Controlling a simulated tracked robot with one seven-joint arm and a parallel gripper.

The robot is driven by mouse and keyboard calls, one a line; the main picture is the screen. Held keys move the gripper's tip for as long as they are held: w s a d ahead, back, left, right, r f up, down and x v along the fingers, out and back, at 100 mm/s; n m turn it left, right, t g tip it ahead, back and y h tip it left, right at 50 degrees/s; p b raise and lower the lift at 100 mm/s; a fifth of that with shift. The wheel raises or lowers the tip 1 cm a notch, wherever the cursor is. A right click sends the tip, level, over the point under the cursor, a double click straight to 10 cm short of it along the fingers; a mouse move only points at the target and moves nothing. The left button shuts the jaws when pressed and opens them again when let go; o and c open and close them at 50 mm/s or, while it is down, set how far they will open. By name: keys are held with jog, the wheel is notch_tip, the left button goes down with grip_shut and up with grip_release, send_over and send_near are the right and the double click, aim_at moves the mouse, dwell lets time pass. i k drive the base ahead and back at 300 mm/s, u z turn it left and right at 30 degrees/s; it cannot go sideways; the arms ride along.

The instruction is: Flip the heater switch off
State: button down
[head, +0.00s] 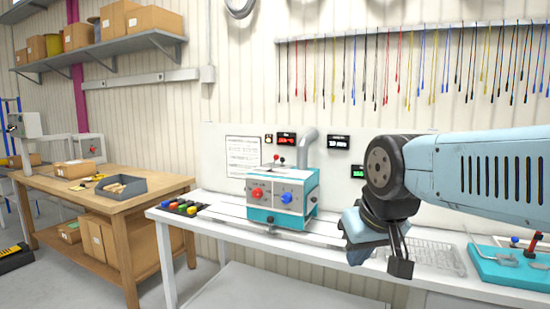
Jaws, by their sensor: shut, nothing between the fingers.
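A white and teal machine (270,216) stands on the white bench, with a red knob (257,194) and a blue knob (287,198) on its front. A small red-tipped lever (276,158) shows above its top. Labels are too small to read, so I cannot tell which control is the heater switch. A red-lit display (286,140) is on the panel behind. My gripper (400,267) is shut and empty, pointing down over the bench to the right of the machine, apart from it.
A strip of coloured buttons (180,207) lies at the bench's left end. A wire basket (435,257) and a teal fixture (508,266) are to the right. A grey pipe (309,136) rises behind the machine. A wooden table (155,188) with boxes stands left.

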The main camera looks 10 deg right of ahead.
aim_at(276, 157)
jog(key=z, duration=0.1)
jog(key=i, duration=1)
jog(key=u, duration=0.1)
